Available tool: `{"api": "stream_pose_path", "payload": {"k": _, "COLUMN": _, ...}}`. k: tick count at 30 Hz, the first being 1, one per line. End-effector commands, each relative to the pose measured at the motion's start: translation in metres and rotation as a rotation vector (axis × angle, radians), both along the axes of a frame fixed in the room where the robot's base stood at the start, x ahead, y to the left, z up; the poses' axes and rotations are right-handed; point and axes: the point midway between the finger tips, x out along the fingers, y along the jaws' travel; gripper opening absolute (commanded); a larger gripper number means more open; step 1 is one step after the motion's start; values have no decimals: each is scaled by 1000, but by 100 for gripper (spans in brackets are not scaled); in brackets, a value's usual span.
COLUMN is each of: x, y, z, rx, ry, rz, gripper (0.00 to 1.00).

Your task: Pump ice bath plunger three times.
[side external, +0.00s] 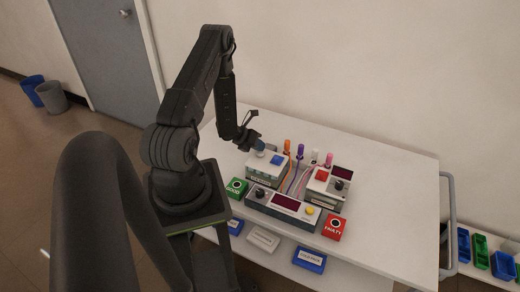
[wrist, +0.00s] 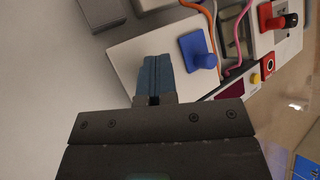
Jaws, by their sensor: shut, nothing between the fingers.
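A white-topped box (side external: 265,172) stands on the bench and carries a blue square piece (side external: 277,160). In the wrist view the blue piece (wrist: 197,50) is a flat plate with a rounded knob at its lower right. This may be the plunger; no readable label confirms it. My gripper (side external: 260,148) is over the left part of that box, to the left of the blue piece. In the wrist view my gripper's blue-grey fingers (wrist: 154,66) are shut together, empty, over the box's pale top and apart from the blue piece. Their height above the top is unclear.
A second box (side external: 322,188) with a red square and black knob stands to the right. A console (side external: 282,206) lies in front, between a green GOOD block (side external: 237,188) and a red FAULTY block (side external: 334,227). Coloured leads run between the boxes. The bench's right side (side external: 395,200) is clear.

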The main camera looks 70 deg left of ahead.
Motion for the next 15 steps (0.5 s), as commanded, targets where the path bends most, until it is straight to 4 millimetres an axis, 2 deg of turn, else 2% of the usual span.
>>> {"api": "stream_pose_path", "payload": {"k": 15, "x": -1, "y": 0, "z": 23, "rx": -1, "ry": 3, "rz": 1, "gripper": 0}}
